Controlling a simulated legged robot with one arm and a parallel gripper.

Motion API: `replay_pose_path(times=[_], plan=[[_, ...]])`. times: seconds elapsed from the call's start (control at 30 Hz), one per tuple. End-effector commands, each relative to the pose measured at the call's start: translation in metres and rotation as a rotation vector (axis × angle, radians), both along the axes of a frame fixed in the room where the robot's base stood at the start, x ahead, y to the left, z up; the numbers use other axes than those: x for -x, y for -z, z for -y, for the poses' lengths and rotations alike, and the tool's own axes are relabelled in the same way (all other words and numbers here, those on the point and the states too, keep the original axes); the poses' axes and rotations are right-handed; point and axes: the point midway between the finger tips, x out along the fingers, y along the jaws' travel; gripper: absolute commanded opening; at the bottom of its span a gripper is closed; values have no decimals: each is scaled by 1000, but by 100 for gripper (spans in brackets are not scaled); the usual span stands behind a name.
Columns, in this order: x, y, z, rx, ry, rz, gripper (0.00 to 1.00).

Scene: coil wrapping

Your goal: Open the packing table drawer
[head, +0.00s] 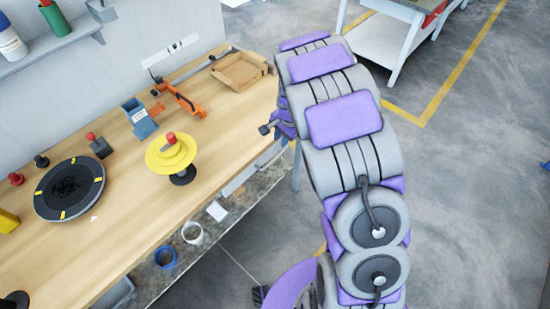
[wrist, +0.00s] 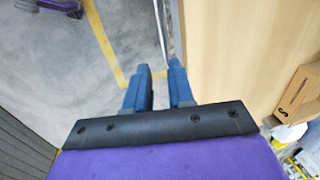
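The packing table (head: 215,110) has a light wooden top and runs along the wall at the left in the head view. A pale strip (head: 240,180) under its front edge near my arm looks like the drawer front; my arm hides part of this area. In the wrist view my gripper (wrist: 159,66) has two blue fingers with a narrow gap between them. It is open. A thin pale metal edge or bar (wrist: 162,28) runs beside the wooden surface, in line with the gap. I cannot tell whether the fingers touch it.
A yellow stand (head: 171,154), a black turntable (head: 68,188), an orange tool (head: 182,98) and a cardboard tray (head: 239,70) are on the table. Buckets (head: 165,257) stand on the lower shelf. Open floor (head: 470,190) lies to the right, with a white cart (head: 385,38) at the back.

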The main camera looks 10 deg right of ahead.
Motion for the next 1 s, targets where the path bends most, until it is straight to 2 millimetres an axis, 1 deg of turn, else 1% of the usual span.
replay_pose_path(times=[0.03, 0.3, 0.5, 0.6, 0.8, 1.0], plan=[[-1, 14, -4, 2, -2, -5, 23], [-8, 67, -14, 5, -3, -5, 23], [-13, 103, -15, 2, -3, -6, 23], [-15, 118, -15, 0, -2, -5, 23], [-20, 133, -18, 3, -2, 1, 23], [-20, 136, -20, 6, -3, 0, 23]])
